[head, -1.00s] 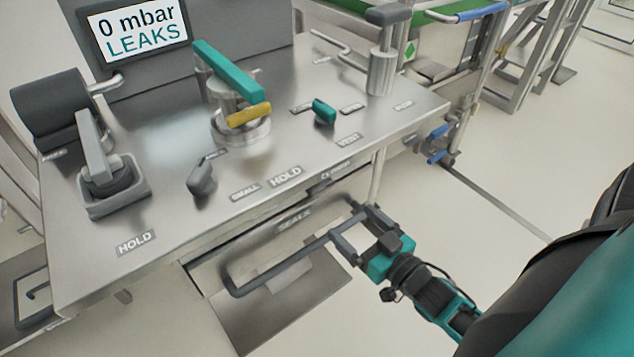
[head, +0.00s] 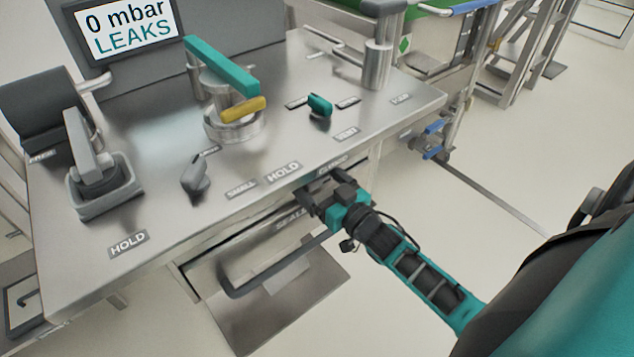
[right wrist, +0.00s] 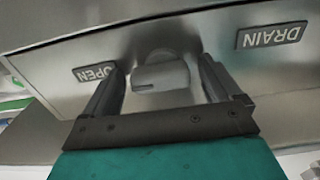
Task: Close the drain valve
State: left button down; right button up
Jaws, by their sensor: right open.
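The drain valve shows as a grey rounded knob (right wrist: 160,75) in the right wrist view, on a steel face between an upside-down OPEN label (right wrist: 95,72) and an upside-down DRAIN label (right wrist: 271,36). My right gripper (right wrist: 161,64) is open, with one finger on each side of the knob; I cannot tell whether they touch it. In the head view my right gripper (head: 312,190) is at the bench's front face, just below the top edge, and hides the knob. My left gripper is not in view.
The steel bench top (head: 300,140) carries a teal-handled clamp (head: 222,68), a teal knob (head: 319,106), a grey knob (head: 196,178) and a grey lever (head: 90,150). A screen (head: 128,28) reads 0 mbar LEAKS. A dark drawer handle (head: 250,285) juts out below my gripper.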

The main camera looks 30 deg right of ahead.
jog(key=shift+w, duration=0.4)
jog(key=c, duration=1)
jog(key=shift+o, duration=0.2)
